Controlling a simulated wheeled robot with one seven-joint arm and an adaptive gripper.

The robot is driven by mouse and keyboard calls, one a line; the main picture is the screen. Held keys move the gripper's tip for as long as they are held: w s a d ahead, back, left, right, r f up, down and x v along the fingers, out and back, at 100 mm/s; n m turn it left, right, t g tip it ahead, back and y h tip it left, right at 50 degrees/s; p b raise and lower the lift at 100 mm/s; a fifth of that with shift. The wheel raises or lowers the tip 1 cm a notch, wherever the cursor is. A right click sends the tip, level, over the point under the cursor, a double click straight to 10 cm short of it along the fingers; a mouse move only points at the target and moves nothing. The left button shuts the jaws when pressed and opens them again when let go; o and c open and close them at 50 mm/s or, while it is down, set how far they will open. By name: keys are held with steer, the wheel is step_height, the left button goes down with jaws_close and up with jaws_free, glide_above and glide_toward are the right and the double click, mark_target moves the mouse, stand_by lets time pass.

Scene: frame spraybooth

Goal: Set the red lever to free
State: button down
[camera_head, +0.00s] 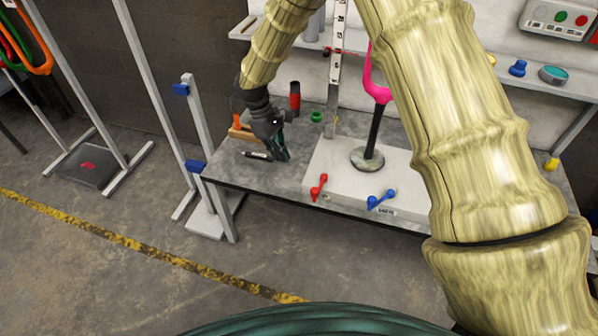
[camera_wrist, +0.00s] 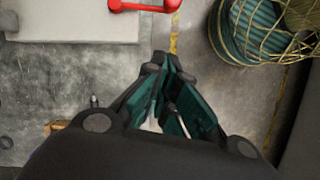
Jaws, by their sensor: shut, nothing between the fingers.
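The red lever (camera_head: 319,188) is on the front face of a pale block on the workbench and slants up to the right in the head view. Part of it also shows at the top edge of the wrist view (camera_wrist: 145,5), cut off by the frame. Any marking by it is too small to read. My gripper (camera_head: 283,156) is over the bench, left of the red lever and apart from it. In the wrist view, its dark green fingers (camera_wrist: 160,62) come together, shut and empty.
A blue lever (camera_head: 381,199) sits right of the red one. A round-based stand with a pink top (camera_head: 377,92) is on the pale block (camera_head: 335,165). A red-topped cylinder (camera_head: 295,97) and green ring (camera_head: 317,117) stand behind my gripper. The floor before the bench is clear.

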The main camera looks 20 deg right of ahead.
steer(key=s+d+f+p, duration=0.2)
steer(key=s+d+f, duration=0.3)
steer(key=f, duration=0.4)
steer(key=shift+s+p, duration=0.15)
steer(key=shift+p, duration=0.15)
steer(key=shift+s+d, duration=0.1)
steer(key=shift+d, duration=0.1)
